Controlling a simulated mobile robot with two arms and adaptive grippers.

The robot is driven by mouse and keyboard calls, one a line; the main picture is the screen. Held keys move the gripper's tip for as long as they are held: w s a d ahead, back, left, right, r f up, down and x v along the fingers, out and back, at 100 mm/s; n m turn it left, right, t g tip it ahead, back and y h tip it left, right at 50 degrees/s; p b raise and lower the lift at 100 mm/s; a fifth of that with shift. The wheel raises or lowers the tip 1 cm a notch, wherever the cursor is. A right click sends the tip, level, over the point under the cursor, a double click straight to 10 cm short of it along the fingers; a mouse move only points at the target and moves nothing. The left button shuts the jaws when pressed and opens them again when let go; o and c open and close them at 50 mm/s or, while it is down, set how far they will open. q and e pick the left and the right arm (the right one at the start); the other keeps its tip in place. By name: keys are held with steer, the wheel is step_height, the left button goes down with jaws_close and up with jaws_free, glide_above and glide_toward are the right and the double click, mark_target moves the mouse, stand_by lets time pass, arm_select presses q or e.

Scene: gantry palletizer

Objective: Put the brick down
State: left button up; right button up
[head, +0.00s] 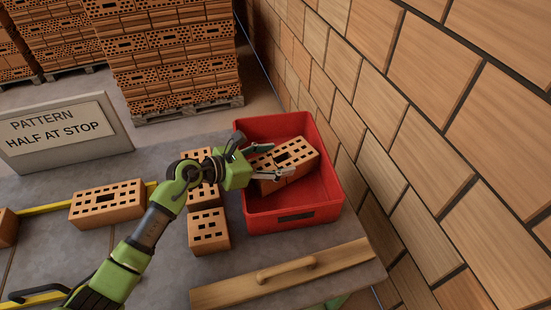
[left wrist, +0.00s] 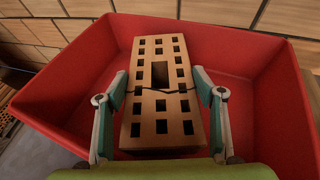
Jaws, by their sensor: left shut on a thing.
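The brick (head: 297,153) is orange with several holes and sits within the walls of a red bin (head: 322,193). My left gripper (head: 279,160) is shut on it, one finger on each long side. In the left wrist view, the brick (left wrist: 160,104) lies between the fingers of the left gripper (left wrist: 160,88), and a jagged dark crack runs across it. The red bin (left wrist: 70,75) surrounds it there. I cannot tell whether the brick's underside touches the bin floor. My right gripper is not in view.
Loose bricks lie on the grey table left of the bin, one at the front (head: 208,232) and another farther left (head: 107,204). A wooden board with a handle (head: 285,272) lies in front. A sign (head: 62,132) and stacked brick pallets (head: 175,55) stand behind. A block wall (head: 440,110) rises at right.

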arm_select(q)
steer(key=shift+w, duration=0.1)
steer(key=shift+r, duration=0.1)
steer(key=o, duration=2.1)
steer(key=shift+f, duration=0.25)
steer(key=shift+r, duration=0.35)
steer(key=shift+r+p, duration=0.5)
steer(key=shift+p, duration=0.1)
steer(key=b+v, duration=0.1)
steer(key=v, duration=0.5)
steer(key=b+v, duration=0.1)
steer(key=v, duration=0.5)
steer(key=shift+f, duration=0.25)
